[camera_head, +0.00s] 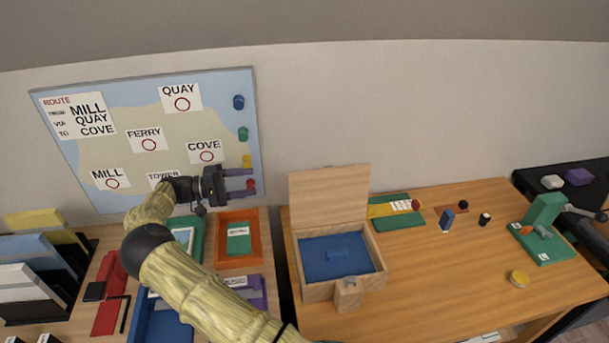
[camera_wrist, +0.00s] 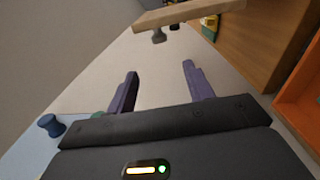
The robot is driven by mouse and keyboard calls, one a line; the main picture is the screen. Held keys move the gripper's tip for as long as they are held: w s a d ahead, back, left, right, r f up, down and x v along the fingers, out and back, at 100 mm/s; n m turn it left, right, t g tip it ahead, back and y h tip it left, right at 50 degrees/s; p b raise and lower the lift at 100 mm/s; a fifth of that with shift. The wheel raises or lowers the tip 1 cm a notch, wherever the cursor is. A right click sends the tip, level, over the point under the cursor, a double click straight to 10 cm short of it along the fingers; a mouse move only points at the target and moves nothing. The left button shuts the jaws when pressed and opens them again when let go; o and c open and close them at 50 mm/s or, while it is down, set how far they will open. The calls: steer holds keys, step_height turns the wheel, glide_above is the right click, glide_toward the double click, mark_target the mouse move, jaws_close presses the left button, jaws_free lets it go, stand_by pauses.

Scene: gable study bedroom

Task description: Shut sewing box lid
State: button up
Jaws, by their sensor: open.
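The sewing box (camera_head: 374,252) is a light wooden box on the wooden desk, right of the picture's middle. Its lid (camera_head: 330,193) stands open and upright along the back edge. Inside is a blue tray (camera_head: 338,257), and a small wooden block with a latch-like part (camera_head: 348,292) sits at the front. My gripper (camera_head: 243,184) is open and empty, with purple fingers pointing right, in the air left of the lid and in front of the map board. In the wrist view the open fingers (camera_wrist: 159,88) have nothing between them, and a wooden panel, probably the lid (camera_wrist: 188,12), shows beyond them.
A map board (camera_head: 150,135) with pegs is on the wall behind my gripper. An orange tray (camera_head: 222,262) and a green tray stand left of the box. Right of it are a green mat (camera_head: 401,222), small bottles and a yellow tin (camera_head: 519,278). The desk's front middle is clear.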

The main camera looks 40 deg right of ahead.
mark_target(307, 176)
steer(key=p+x, duration=0.3)
steer(key=x, duration=1.4)
steer(key=shift+s+d+p, duration=0.15)
steer(key=shift+d+p, duration=0.1)
steer(key=shift+p, duration=0.15)
jaws_close()
